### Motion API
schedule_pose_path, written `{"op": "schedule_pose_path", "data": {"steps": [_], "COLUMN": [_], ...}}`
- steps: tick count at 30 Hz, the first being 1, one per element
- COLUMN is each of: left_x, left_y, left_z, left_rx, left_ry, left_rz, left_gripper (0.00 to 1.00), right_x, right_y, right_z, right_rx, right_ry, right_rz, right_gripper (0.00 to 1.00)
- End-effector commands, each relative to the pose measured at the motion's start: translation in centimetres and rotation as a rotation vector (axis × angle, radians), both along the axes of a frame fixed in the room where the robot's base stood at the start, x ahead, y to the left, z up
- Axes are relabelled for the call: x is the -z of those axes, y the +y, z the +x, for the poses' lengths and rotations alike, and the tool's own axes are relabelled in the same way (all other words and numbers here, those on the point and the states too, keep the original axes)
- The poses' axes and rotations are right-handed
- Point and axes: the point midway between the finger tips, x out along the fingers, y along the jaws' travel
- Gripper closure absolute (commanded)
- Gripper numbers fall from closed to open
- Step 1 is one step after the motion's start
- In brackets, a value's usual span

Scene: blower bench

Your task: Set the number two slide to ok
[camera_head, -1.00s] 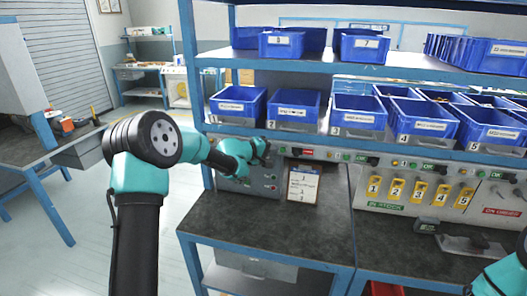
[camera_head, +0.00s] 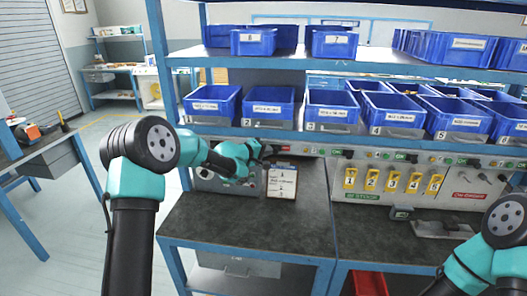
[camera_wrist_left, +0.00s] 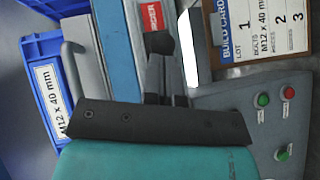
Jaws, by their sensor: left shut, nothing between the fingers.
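On the rail under the lower bins, a slide with a red window (camera_head: 283,150) sits below the second bin. Its number is not legible. In the left wrist view its red label (camera_wrist_left: 152,16) seems to read ORDER. My left gripper (camera_head: 263,149) is at the rail, just left of the red window. In the left wrist view its fingers (camera_wrist_left: 165,72) are shut and empty, pointing at the rail near the red label. Whether they touch the slide's knob cannot be told. My right arm shows at the lower right, its gripper out of view.
A build card (camera_head: 282,181) hangs right below the rail, close to my left gripper. A grey button panel (camera_wrist_left: 265,125) is beside it. Blue bins (camera_head: 268,105) overhang the rail. Yellow numbered tags (camera_head: 393,181) are farther right. The dark bench top (camera_head: 250,223) is clear below.

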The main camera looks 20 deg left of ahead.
Motion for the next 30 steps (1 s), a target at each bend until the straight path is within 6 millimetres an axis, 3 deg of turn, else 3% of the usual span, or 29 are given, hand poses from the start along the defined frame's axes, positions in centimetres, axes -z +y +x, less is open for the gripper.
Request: {"op": "schedule_pose_path", "data": {"steps": [6,18,23,30], "left_x": [0.0,0.0,-0.2,-1.1], "left_y": [-3.5,-3.8,-3.2,0.5], "left_z": [0.5,0.5,0.4,-0.2], "left_rx": [0.003,0.002,0.0,-0.012], "left_ry": [0.0,0.0,-0.001,0.0], "left_rz": [0.0,0.001,0.002,0.001], "left_gripper": [1.0,1.0,1.0,1.0], "right_x": [0.0,0.0,0.0,0.0], "right_y": [0.0,0.0,0.0,0.0], "right_z": [0.0,0.0,0.0,0.0], "right_rx": [0.0,0.0,0.0,0.0], "right_ry": [0.0,0.0,0.0,0.0], "right_rz": [0.0,0.0,0.0,0.0], "right_gripper": [0.0,0.0,0.0,0.0]}}
